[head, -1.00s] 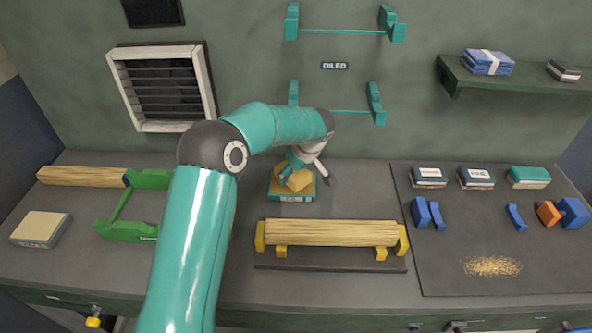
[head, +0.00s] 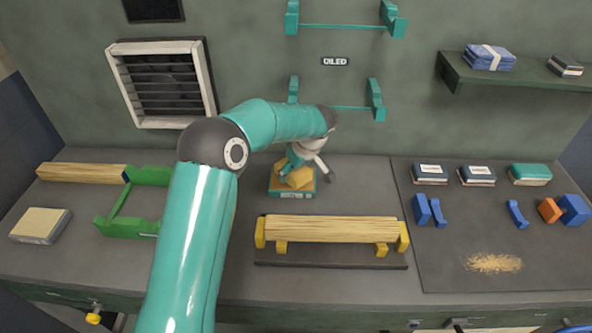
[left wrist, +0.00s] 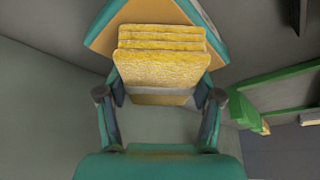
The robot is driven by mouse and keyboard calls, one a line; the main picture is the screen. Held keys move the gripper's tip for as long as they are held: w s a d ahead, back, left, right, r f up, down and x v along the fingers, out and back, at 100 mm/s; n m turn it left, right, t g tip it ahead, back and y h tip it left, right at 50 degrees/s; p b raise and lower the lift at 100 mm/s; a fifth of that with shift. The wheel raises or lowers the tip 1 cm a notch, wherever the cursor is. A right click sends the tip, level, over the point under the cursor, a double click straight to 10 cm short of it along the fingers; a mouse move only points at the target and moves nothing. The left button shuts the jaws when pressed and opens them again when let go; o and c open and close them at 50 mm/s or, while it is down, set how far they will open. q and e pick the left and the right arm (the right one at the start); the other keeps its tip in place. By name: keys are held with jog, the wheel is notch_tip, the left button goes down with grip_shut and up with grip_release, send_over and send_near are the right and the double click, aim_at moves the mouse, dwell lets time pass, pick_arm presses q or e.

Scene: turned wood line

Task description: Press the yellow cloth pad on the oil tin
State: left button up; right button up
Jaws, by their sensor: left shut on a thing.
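The yellow cloth pad (head: 298,179) is in my left gripper (head: 306,172), over the oil tin. The left wrist view shows the pad (left wrist: 165,65) as folded layers between the two fingers of my left gripper (left wrist: 162,98), which is shut on it. The oil tin (head: 291,194) is a low teal box with a pale label, standing on the bench behind the spindle blank. Its teal rim (left wrist: 203,20) shows behind the pad in the left wrist view. I cannot tell whether the pad touches the tin's inside. My right gripper is not in view.
A wooden piece (head: 330,229) lies in yellow supports in front of the tin. A green holder (head: 120,226) and a sanding block (head: 40,226) are at left. Blue blocks (head: 421,211) and a sawdust pile (head: 494,263) are on the dark mat at right. Wall brackets (head: 376,100) hang behind.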

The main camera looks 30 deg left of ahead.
pick_arm(q)
jog(key=shift+s+d+f+b, duration=0.1)
jog(key=shift+f+b, duration=0.4)
jog(key=shift+b, duration=0.3)
dwell(2.1)
jog(key=shift+r, duration=0.1)
